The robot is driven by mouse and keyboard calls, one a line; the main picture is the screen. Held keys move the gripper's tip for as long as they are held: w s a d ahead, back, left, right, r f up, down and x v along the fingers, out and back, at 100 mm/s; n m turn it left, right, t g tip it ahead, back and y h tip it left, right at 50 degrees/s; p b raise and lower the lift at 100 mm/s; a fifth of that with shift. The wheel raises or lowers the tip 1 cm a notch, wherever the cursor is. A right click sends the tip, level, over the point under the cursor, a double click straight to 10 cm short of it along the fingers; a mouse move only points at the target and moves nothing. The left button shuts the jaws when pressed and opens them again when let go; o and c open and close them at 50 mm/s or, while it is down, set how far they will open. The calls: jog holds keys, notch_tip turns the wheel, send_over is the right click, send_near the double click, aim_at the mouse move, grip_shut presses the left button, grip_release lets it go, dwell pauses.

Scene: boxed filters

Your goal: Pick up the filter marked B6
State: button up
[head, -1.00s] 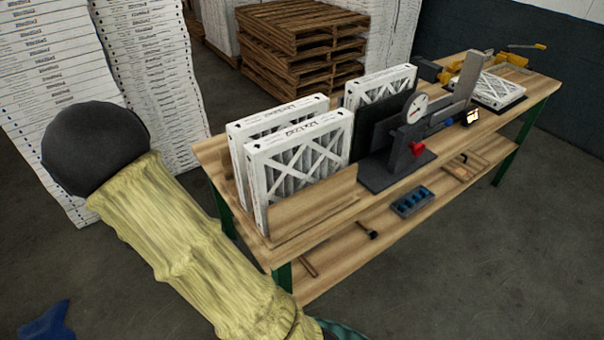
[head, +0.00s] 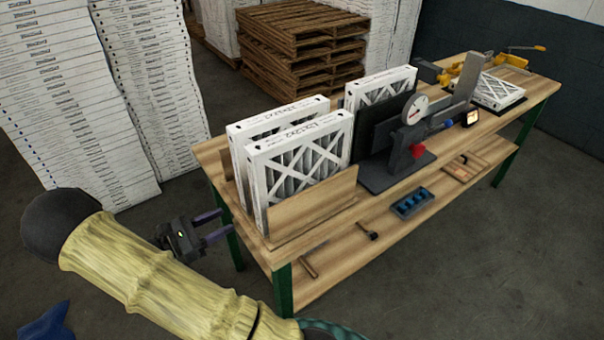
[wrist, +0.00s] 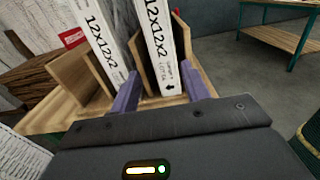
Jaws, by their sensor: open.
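Two white-framed pleated filters stand upright side by side in a wooden rack at the bench's near left end: the front filter (head: 300,172) and the rear filter (head: 270,120). In the wrist view the front filter (wrist: 161,45) and the rear filter (wrist: 103,40) show edges printed "12x12x2"; smaller print is unclear. I cannot read B6 on any filter. My gripper (head: 226,222) is open and empty, left of the rack and apart from it in the head view. In the wrist view its purple fingers (wrist: 158,82) appear on either side of the front filter's edge.
Wooden rack walls (head: 315,212) flank the filters. Another filter (head: 385,85) stands behind a grey gauge stand (head: 395,165); one filter (head: 497,90) lies flat at the far right. A blue-celled tray (head: 412,203) is on the lower shelf.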

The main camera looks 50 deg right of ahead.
aim_at(256, 205)
jog(key=p+x, duration=0.2)
jog(key=x, duration=0.9)
jog(key=shift+s+p, duration=0.1)
jog(key=shift+p, duration=0.25)
jog(key=p+x, duration=0.2)
jog(key=x, duration=0.2)
jog(key=shift+s+r, duration=0.1)
jog(key=shift+r, duration=0.05)
jog(key=shift+s+d+p, duration=0.1)
jog(key=shift+d+p, duration=0.2)
jog(key=shift+d, duration=0.25)
jog(key=shift+c, duration=0.5)
jog(key=c, duration=0.6)
